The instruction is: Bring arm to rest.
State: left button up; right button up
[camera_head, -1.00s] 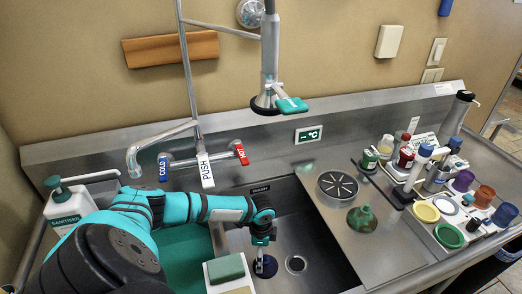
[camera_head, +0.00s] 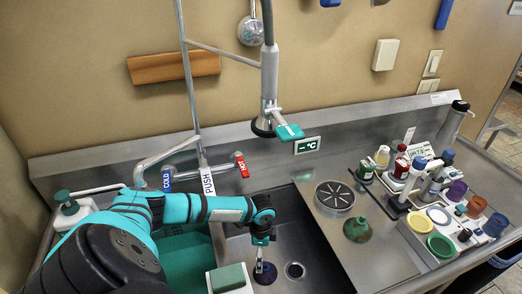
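My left arm, teal and black, comes in from the lower left. Its gripper (camera_head: 262,240) points down into the steel sink (camera_head: 312,248). A dark blue round thing (camera_head: 265,274) shows directly below the gripper, left of the drain (camera_head: 295,271). I cannot tell whether it is held, and the fingers are too small and dark to read. My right arm and gripper are out of view.
A faucet (camera_head: 160,160) and a hanging sprayer (camera_head: 270,105) stand above the sink. A green sponge (camera_head: 228,278) lies on a white holder near the arm. A green-capped sanitizer bottle (camera_head: 68,208) is at left. Bottles and a tray of coloured cups (camera_head: 440,240) stand at right.

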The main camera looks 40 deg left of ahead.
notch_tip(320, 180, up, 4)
jog(key=p, duration=0.3)
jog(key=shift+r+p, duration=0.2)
jog(key=shift+p, duration=0.1)
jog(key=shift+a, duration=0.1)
